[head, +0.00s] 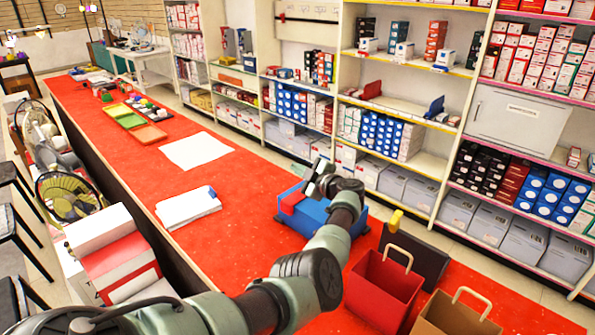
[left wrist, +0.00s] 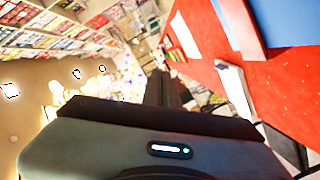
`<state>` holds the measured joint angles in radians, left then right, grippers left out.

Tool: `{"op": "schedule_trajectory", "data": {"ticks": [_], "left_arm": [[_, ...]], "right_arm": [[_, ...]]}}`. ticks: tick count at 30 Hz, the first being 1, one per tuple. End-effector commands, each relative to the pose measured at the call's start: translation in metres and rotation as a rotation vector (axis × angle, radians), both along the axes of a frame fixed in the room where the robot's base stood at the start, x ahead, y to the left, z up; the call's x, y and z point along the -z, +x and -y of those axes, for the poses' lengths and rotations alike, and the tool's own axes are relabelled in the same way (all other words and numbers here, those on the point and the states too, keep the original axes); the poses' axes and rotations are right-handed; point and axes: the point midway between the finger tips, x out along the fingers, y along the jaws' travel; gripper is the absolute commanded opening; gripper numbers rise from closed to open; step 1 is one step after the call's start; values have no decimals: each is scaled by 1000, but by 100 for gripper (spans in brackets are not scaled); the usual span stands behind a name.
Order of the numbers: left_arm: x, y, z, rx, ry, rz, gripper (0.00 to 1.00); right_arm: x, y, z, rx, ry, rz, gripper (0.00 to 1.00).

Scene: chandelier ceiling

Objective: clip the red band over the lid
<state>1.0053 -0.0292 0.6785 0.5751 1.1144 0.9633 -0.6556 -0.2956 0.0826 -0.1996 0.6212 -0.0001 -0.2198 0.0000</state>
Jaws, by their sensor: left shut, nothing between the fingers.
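A blue box (head: 312,220) stands on the red counter, with a red piece (head: 293,199) at its left end that looks like the band. The lid is hard to make out, as my arm hides much of the box top. My left gripper (head: 322,178) is over the far side of the box, shut and empty. In the left wrist view its shut fingers (left wrist: 163,88) point away from the box, whose blue surface (left wrist: 285,20) shows at the upper right. I cannot tell whether the gripper touches the box. My right gripper is not in view.
The red counter (head: 250,262) holds white papers (head: 196,150), a folded white stack (head: 188,207) and coloured trays (head: 130,120). A red bag (head: 378,290), a tan bag (head: 455,318) and a dark case (head: 412,255) stand at the right. Stocked shelves line the back.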

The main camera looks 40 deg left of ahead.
Motion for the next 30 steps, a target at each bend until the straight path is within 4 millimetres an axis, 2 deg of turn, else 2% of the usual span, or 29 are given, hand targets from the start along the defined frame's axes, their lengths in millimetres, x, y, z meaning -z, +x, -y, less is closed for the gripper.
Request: {"op": "schedule_trajectory", "data": {"ticks": [7,8,9,18,24,30], "left_arm": [[-45,1,1,0,0,-6,0],[-36,1,13,6,-4,-5,0],[-35,0,24,6,-4,-5,0],[-49,-6,80,2,-3,-5,0],[-55,-8,96,1,-1,-6,0],[-57,-8,97,0,0,-6,0]], "right_arm": [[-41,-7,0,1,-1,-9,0],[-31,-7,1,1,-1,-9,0],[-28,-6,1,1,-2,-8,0],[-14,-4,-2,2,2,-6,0],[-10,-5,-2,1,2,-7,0],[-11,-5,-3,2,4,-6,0]]}}
